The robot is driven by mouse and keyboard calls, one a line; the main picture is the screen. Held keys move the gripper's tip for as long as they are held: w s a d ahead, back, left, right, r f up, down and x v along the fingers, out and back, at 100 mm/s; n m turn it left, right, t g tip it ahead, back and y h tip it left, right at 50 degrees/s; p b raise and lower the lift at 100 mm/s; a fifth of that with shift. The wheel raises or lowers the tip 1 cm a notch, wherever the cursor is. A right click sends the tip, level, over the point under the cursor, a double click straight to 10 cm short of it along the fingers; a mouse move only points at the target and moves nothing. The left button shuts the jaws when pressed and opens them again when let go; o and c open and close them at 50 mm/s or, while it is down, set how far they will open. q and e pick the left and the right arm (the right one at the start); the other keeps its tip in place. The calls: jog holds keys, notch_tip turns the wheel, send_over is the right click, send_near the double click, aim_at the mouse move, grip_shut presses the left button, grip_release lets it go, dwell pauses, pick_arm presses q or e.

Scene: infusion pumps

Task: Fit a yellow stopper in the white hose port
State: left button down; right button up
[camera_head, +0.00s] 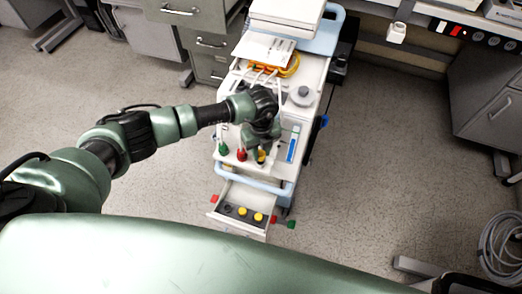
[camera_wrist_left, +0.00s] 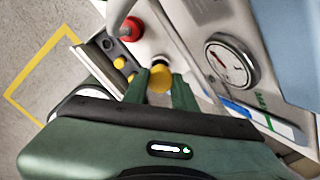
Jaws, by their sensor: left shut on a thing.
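My left gripper (camera_head: 261,152) is above the front part of the cart top, pointing down. It is shut on a yellow stopper (camera_head: 261,157); the wrist view shows this stopper (camera_wrist_left: 160,77) between the two green fingers. A dark ring (camera_wrist_left: 160,60) and a pale surface show just beyond it. I cannot tell whether the stopper is in a port or only close to one. A red stopper (camera_head: 241,155) and a green stopper (camera_head: 222,149) stand to its left. The white hose port is not clearly visible, partly hidden by the gripper. My right gripper is not in view.
An open drawer (camera_head: 215,214) below the cart top holds yellow stoppers (camera_head: 243,211) and dark holes. White hoses, an orange coil (camera_head: 290,66) and a round gauge (camera_wrist_left: 231,62) are close to the gripper. Red and green pieces show beside the drawer.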

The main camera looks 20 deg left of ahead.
pick_arm(q)
jog(key=shift+f+b, duration=0.75)
jog(key=shift+f, duration=0.3)
jog(key=shift+a+f+b, duration=0.1)
jog(key=shift+f+b, duration=0.25)
jog(key=shift+f, duration=0.1)
jog(key=shift+s+a+f+b, duration=0.1)
jog(key=shift+f+b, duration=0.25)
jog(key=shift+f, duration=0.1)
jog(key=c, duration=1.1)
grip_release()
jog(key=shift+o, duration=0.2)
